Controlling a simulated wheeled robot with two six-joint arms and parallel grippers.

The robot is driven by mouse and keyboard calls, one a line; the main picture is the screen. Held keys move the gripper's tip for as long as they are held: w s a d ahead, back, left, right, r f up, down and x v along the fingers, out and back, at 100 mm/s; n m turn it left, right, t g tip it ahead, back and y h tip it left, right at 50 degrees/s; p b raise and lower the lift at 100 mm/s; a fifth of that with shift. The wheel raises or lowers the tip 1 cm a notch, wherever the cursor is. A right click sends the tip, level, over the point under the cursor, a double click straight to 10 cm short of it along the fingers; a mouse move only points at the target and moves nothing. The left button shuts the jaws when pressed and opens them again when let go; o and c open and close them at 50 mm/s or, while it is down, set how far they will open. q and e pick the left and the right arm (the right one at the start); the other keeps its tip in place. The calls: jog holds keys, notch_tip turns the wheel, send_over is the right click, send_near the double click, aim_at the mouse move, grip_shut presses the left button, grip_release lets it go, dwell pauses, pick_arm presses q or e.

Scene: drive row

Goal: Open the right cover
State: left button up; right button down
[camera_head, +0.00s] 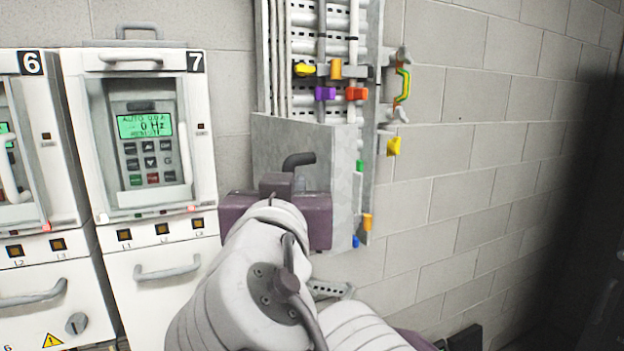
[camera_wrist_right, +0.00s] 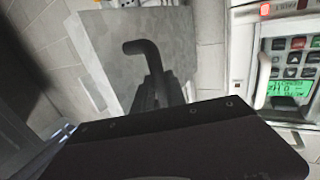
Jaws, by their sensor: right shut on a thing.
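The right cover (camera_head: 335,150) is a flat grey metal panel on the lower part of the wall-mounted wiring rack. Its top edge slants, and I cannot tell how far it stands from the rack. A black bent handle (camera_head: 298,160) sticks out of it. My right gripper (camera_head: 284,182) is shut on the handle, and its wrist hides the cover's lower middle. In the right wrist view the cover (camera_wrist_right: 110,45) fills the upper left middle, and the bent handle (camera_wrist_right: 143,48) rises from between the fingers (camera_wrist_right: 158,92). My left gripper is not in view.
A white drive cabinet numbered 7 (camera_head: 205,150) stands close left of the cover, with cabinet 6 (camera_head: 45,200) beyond it. Coloured clips and a yellow tag (camera_head: 393,146) stick out on the rack's right side. The block wall (camera_head: 470,150) on the right is bare.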

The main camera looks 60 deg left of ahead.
jog(key=shift+w, duration=0.2)
jog(key=c, duration=1.6)
grip_release()
jog(key=shift+o, duration=1.2)
jog(key=shift+a, duration=0.1)
jog(key=b+v, duration=0.5)
jog(key=v, duration=0.4)
jog(key=shift+b, duration=0.3)
